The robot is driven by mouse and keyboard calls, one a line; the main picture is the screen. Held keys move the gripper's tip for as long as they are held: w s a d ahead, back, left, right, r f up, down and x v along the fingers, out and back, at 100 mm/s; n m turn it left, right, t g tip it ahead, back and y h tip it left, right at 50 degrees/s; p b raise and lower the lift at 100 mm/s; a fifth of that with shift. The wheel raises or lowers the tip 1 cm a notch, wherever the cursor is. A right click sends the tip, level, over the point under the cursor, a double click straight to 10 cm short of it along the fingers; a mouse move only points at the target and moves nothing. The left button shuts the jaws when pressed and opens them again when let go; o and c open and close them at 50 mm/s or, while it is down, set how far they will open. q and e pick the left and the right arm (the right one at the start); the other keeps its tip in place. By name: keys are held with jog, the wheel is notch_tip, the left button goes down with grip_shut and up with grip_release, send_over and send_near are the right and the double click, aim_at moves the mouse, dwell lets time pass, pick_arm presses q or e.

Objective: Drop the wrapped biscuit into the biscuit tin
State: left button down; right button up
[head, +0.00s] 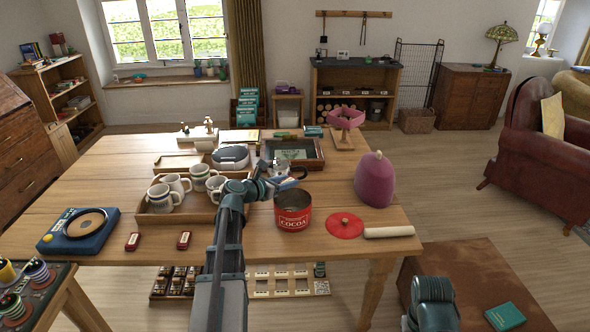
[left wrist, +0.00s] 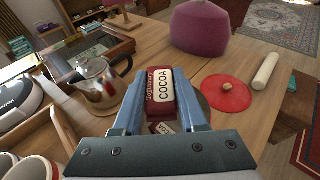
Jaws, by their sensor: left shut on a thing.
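In the left wrist view my left gripper (left wrist: 160,82) is shut on a dark red wrapped biscuit (left wrist: 160,96) with a cream label. Part of the tin shows behind and below the biscuit, mostly hidden by it and the fingers. Two more wrapped biscuits, one at the left (head: 133,241) and one (head: 184,240) nearer the arm, lie on the table's front. My right gripper is not in view.
A red lid (head: 345,225) and a pale roll (head: 389,232) lie right of the tin, with a purple cosy (head: 374,180) behind them. A metal teapot (left wrist: 97,84) stands close left of my gripper.

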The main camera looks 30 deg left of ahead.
aim_at(287, 195)
pick_arm(q)
jog(key=shift+f+b, duration=3)
jog(key=shift+b, duration=0.15)
jog(key=shift+c, duration=1.9)
grip_release()
jog(key=p+v, duration=0.4)
jog(key=v, duration=0.9)
jog(key=shift+s+a+r, duration=0.2)
jog(key=shift+s, duration=0.15)
